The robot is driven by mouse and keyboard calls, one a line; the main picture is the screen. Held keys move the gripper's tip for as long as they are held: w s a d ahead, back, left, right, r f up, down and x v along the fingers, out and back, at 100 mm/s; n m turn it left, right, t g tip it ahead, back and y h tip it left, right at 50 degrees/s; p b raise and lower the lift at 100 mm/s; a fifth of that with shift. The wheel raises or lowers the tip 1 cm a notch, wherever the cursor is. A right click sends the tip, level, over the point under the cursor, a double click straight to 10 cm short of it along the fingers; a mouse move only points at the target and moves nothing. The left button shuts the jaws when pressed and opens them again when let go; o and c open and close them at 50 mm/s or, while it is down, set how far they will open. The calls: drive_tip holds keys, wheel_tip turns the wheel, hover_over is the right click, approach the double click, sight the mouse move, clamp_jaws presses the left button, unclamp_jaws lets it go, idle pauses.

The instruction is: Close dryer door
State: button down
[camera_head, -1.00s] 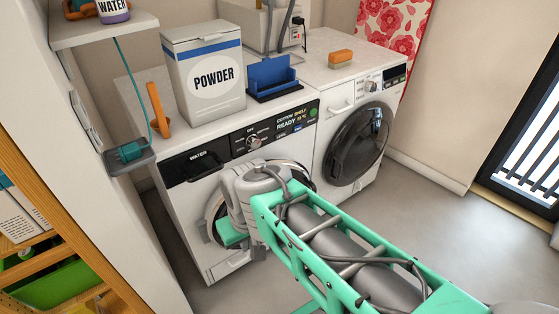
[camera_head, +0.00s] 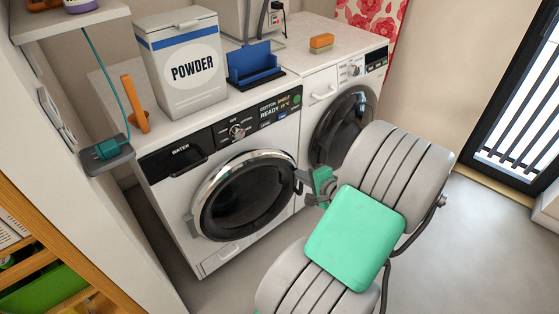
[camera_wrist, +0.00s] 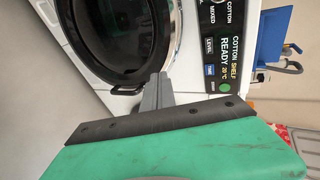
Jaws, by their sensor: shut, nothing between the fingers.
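The dryer (camera_head: 172,199) is the left white machine, with a black panel reading "COTTON SHELF READY". Its round dark door (camera_head: 248,196) has a chrome ring and a hinge at the left. In the wrist view the door (camera_wrist: 122,35) fills the upper left. My gripper (camera_head: 303,181) is shut and empty at the door's right edge. Its fingertips (camera_wrist: 157,87) appear beside the door's handle (camera_wrist: 126,89); contact is unclear.
A second white machine (camera_head: 325,93) with a dark round door stands to the right, partly behind my arm. Floor is open at the right.

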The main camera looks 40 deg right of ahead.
drive_tip(key=b, duration=0.2)
approach(275, 158)
wheel_tip(275, 158, down, 3)
drive_tip(key=w, duration=0.5)
drive_tip(key=shift+d+r, duration=0.15)
drive_tip(key=shift+r, duration=0.15)
drive_tip(key=shift+w+d+r, duration=0.1)
drive_tip(key=shift+w, duration=0.25)
